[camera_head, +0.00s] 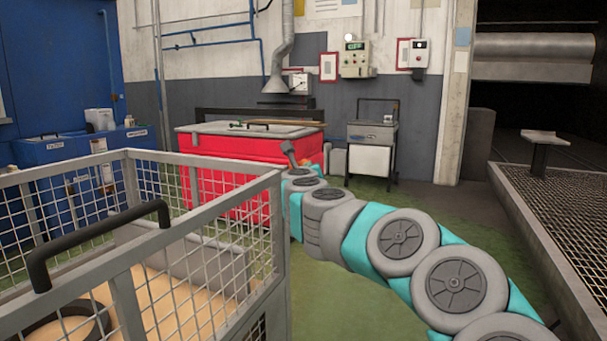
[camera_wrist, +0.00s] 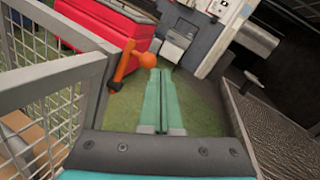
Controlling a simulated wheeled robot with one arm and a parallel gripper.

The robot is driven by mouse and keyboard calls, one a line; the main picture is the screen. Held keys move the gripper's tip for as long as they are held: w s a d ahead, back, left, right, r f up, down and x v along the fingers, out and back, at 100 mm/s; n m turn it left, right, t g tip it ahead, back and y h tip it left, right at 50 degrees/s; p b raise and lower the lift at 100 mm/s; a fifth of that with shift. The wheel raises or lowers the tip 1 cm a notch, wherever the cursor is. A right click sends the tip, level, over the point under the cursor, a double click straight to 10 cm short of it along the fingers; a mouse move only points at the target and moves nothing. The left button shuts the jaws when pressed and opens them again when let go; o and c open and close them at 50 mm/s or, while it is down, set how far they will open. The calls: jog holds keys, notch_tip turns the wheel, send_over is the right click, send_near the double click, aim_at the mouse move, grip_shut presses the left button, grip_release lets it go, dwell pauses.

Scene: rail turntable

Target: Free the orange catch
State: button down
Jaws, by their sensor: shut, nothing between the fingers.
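The orange catch (camera_wrist: 128,62) is a short lever with a round knob at its end. In the wrist view it stands out beside the top corner of the grey mesh cage (camera_wrist: 66,76), tilted up to the right. My gripper (camera_wrist: 158,73) has two long teal fingers lying together, shut and empty. The fingertips show just right of and below the knob, apart from it in the picture; the depth between them is unclear.
The mesh cage (camera_head: 205,228) with a black handle (camera_head: 100,240) fills the left front. A red chest (camera_head: 240,150) stands behind it. A grey cabinet (camera_head: 371,150) is at the back wall. A grated platform (camera_head: 555,225) lies right. Green floor is clear between.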

jog(key=s+r, duration=0.4)
jog(key=s, duration=0.2)
jog(key=shift+d+r, duration=0.1)
